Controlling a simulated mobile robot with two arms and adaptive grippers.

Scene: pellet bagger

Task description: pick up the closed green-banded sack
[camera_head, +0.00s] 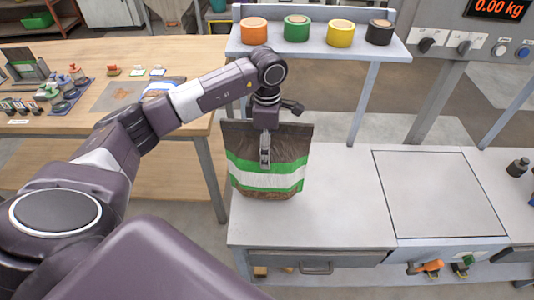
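The brown sack with a green and white band (262,181) stands upright on the left end of the pale grey bench. Its top looks flat and drawn together, but part of it is hidden behind my gripper. My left arm comes in from the left, and my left gripper (265,158) points down at the upper middle of the sack. The fingers overlap the sack's front in this view. I cannot tell whether they are shut on it or only in front of it. My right gripper is not in view.
A raised shelf (310,47) behind the sack holds orange (254,32), green (297,30), yellow (341,35) and black (380,33) rolls. A flat square plate (438,193) lies to the right. A wooden table (175,60) with small items stands left. The bench between sack and plate is clear.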

